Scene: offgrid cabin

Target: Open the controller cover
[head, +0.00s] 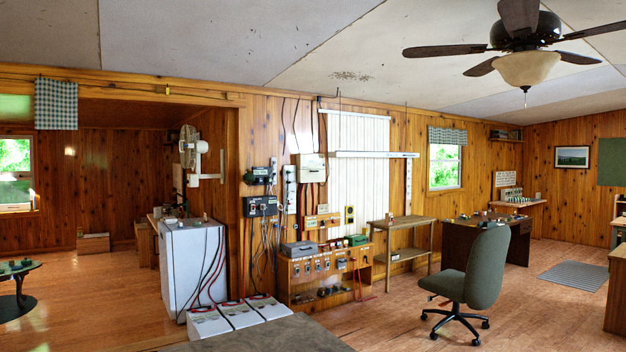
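Several electrical units hang on the wood-panelled wall left of the white panel. They are a small dark box (258,176), a wider dark box (262,206) with cables below it, a tall narrow grey unit (290,190), and a pale box (311,168) with dark cables running from it. I cannot tell which one is the controller. No cover visibly stands open, but the boxes are too small in view to be sure. My gripper is not in view.
Below the units stand a wooden shelf unit (325,287), several white batteries (240,315) and a white cabinet (192,265) with cables. A grey flat surface (285,337) fills the near bottom edge. A green office chair (485,265) stands right. Wooden floor (385,315) is clear between shelf and chair.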

